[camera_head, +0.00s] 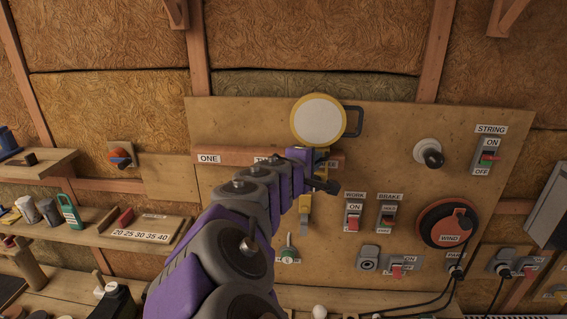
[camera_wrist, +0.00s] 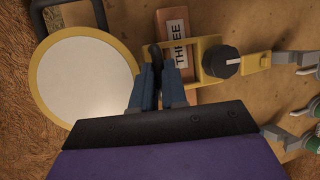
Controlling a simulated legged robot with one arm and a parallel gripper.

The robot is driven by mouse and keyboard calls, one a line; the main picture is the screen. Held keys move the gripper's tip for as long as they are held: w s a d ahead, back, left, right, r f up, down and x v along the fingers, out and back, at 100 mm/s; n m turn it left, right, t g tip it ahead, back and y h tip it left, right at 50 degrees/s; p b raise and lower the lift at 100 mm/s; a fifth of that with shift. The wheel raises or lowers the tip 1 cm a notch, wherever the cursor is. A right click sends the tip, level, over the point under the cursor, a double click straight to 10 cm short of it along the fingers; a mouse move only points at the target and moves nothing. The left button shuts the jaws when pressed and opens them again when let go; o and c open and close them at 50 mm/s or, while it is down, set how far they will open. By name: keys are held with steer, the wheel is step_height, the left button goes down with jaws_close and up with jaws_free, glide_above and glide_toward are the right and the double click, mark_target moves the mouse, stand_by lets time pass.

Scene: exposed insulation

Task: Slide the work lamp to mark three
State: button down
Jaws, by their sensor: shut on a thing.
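The work lamp (camera_head: 319,121) has a round pale face in a yellow rim and a black side handle. It sits at the top of the board, above the right part of the wooden rail (camera_head: 233,157). The rail carries the labels ONE (camera_head: 209,158), TWO, mostly hidden by my arm, and THREE, partly hidden. In the wrist view the lamp (camera_wrist: 84,82) is at left and the THREE label (camera_wrist: 181,46) lies beside its yellow bracket (camera_wrist: 210,45) with a black knob. My gripper (camera_wrist: 157,70) is shut on a dark part of the lamp, just below its face in the head view.
WORK (camera_head: 353,216) and BRAKE (camera_head: 388,217) switches are below right of my gripper. A WIND reel (camera_head: 448,223), a round knob (camera_head: 430,153) and a STRING switch (camera_head: 487,156) are further right. Shelves with small items are at left. The board's upper left is clear.

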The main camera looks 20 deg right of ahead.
steer(key=shift+s+d+f, duration=0.15)
steer(key=shift+s+d, duration=0.15)
steer(key=shift+d, duration=0.45)
steer(key=shift+s+d+f, duration=0.15)
steer(key=shift+s+d, duration=0.15)
steer(key=shift+d, duration=0.45)
steer(key=c, duration=1.5)
jaws_free()
steer(key=shift+c, duration=0.2)
steer(key=shift+o, duration=0.4)
steer(key=shift+d+r, duration=0.1)
steer(key=shift+r, duration=0.1)
